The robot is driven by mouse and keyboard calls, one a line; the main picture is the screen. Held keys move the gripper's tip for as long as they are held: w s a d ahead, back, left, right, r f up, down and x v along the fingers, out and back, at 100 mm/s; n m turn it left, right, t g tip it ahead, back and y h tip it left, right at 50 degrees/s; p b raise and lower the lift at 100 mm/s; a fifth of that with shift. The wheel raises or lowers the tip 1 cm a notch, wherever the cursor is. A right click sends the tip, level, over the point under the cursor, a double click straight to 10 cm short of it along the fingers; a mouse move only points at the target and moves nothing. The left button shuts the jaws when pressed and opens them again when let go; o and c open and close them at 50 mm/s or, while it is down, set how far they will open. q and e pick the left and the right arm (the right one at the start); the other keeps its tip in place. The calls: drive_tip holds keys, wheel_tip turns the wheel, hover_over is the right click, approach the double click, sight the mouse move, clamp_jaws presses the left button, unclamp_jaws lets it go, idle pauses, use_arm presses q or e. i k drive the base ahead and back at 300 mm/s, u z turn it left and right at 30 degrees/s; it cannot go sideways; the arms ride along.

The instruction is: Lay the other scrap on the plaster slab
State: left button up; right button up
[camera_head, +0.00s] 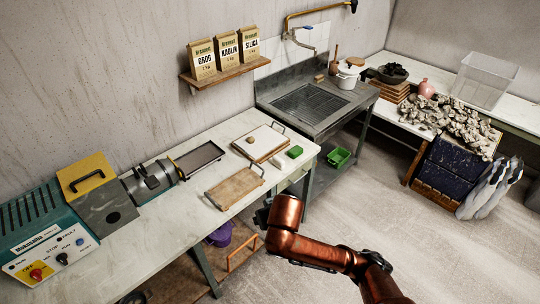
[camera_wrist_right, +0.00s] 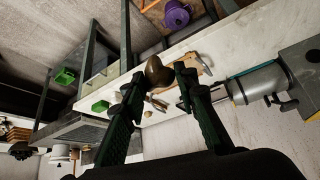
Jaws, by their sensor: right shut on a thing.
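The plaster slab (camera_head: 268,140) is a pale slab on a wooden board with handles, near the right end of the long bench. One brown clay scrap (camera_head: 250,140) lies on its left part. My right gripper (camera_head: 263,215) is at the bench's front edge, in front of the slab, partly hidden by my copper arm. In the right wrist view it is shut on a brown clay scrap (camera_wrist_right: 158,71), held between the fingertips. That held scrap is not clear in the head view. My left gripper is in neither view.
A bare wooden board (camera_head: 234,188) with a handle lies left of the slab. A green block (camera_head: 295,151) and a small pale block (camera_head: 280,161) sit just right of it.

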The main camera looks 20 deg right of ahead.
sight(267, 136)
drive_tip(key=u, duration=0.85)
drive_tip(key=k, duration=0.1)
drive_tip(key=z, duration=2.05)
drive_tip(key=i, duration=1.75)
drive_tip(key=u, duration=1)
drive_tip(key=i, duration=0.6)
drive_tip(key=u, duration=0.7)
